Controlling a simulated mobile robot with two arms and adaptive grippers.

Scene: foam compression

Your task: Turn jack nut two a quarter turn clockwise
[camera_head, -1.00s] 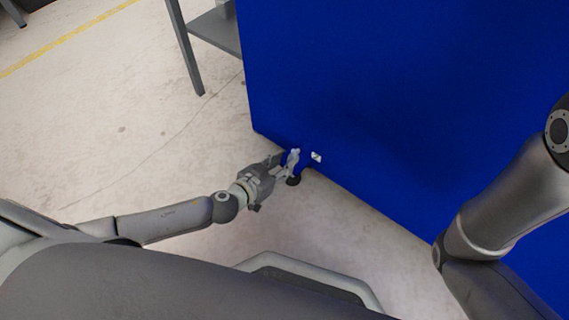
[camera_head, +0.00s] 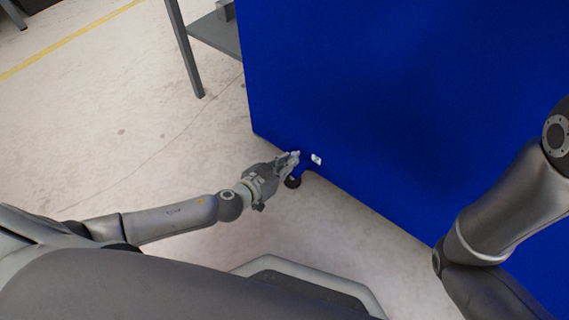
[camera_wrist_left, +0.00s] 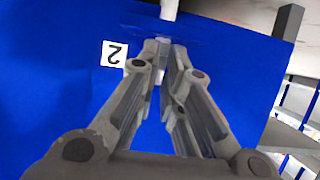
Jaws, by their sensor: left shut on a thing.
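My left gripper (camera_head: 292,160) is at the lower edge of the blue machine (camera_head: 390,90), beside a small white label (camera_head: 316,159). In the left wrist view the label (camera_wrist_left: 114,54) carries a 2, upside down. There my left gripper (camera_wrist_left: 163,62) has its fingertips closed together on the small grey jack nut (camera_wrist_left: 162,46), just beside the label. The fingers hide most of the nut. My right gripper is out of view; only part of my right arm shows at the right edge in the head view.
A grey metal table (camera_head: 214,32) stands behind, at the top. The pale floor (camera_head: 120,130) to the left is clear.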

